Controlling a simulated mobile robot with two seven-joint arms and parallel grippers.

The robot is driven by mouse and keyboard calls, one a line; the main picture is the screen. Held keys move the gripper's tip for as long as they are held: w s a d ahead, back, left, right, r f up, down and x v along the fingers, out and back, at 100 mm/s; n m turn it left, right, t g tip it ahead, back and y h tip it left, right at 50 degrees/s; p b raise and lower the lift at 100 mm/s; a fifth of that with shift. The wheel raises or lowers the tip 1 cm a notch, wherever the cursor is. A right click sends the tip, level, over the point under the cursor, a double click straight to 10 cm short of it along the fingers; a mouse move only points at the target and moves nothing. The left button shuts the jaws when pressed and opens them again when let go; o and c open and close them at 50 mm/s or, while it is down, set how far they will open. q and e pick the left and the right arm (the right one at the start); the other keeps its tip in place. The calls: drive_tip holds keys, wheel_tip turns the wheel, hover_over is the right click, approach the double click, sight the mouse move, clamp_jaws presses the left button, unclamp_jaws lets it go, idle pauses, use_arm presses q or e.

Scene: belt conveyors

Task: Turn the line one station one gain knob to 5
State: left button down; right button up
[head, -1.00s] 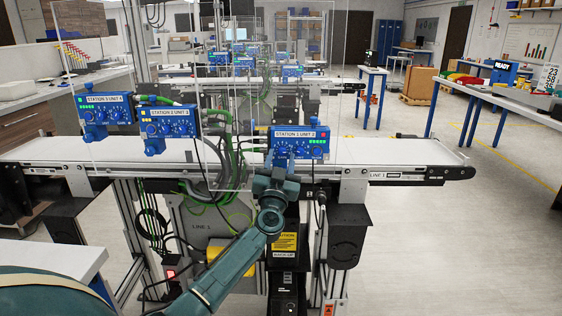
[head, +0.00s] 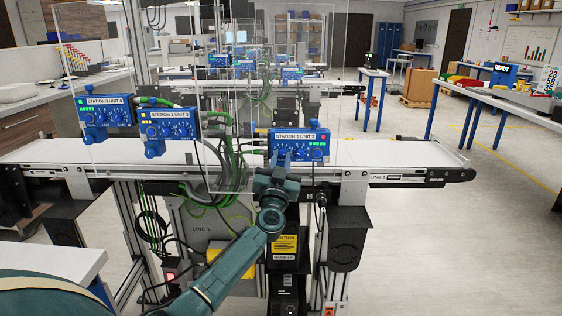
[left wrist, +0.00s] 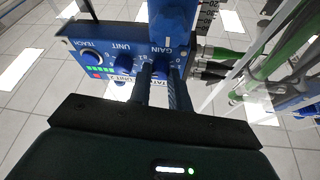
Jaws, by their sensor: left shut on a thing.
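The blue station one box (head: 314,144), labelled "STATION 1 UNIT 2", is mounted at the front edge of the line 1 belt. My left gripper (head: 284,160) reaches up from below to the left part of its front. In the left wrist view the box (left wrist: 88,45) appears upside down, with markings TEACH, UNIT and GAIN. The left gripper's two dark fingers (left wrist: 160,76) are shut on the gain knob, under the GAIN marking. The fingers mostly hide the knob and its scale, so I cannot read its setting. The unit knob (left wrist: 124,62) is beside the fingers. My right gripper is not in view.
Two more blue boxes, station 2 (head: 169,124) and station 3 (head: 106,110), stand to the left along the line. Green cables (left wrist: 292,45) run close to the fingers' right in the wrist view.

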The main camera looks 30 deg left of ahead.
use_arm(q)
drive_tip(key=shift+d+n, duration=0.1)
drive_tip(key=shift+n, duration=0.2)
drive_tip(key=n+g+y, duration=0.1)
drive_tip(key=n, duration=0.1)
drive_tip(key=n+y+p, duration=0.1)
drive_tip(key=n, duration=0.2)
drive_tip(key=n+g+y, duration=0.1)
drive_tip(key=n+y, duration=0.1)
drive_tip(key=shift+w+d+n+g+p, duration=0.2)
drive_tip(key=shift+n+g+p, duration=0.1)
drive_tip(key=shift+n+p, duration=0.1)
drive_tip(key=n+g+y, duration=0.1)
drive_tip(key=n, duration=0.3)
drive_tip(key=n+g+y+p, duration=0.1)
drive_tip(key=n+g, duration=0.1)
drive_tip(key=n, duration=0.2)
drive_tip(key=shift+d+r+n, duration=0.1)
drive_tip(key=shift+d+n, duration=0.05)
drive_tip(key=shift+n, duration=0.15)
drive_tip(key=shift+g, duration=0.3)
drive_tip(key=c, duration=1.3)
unclamp_jaws()
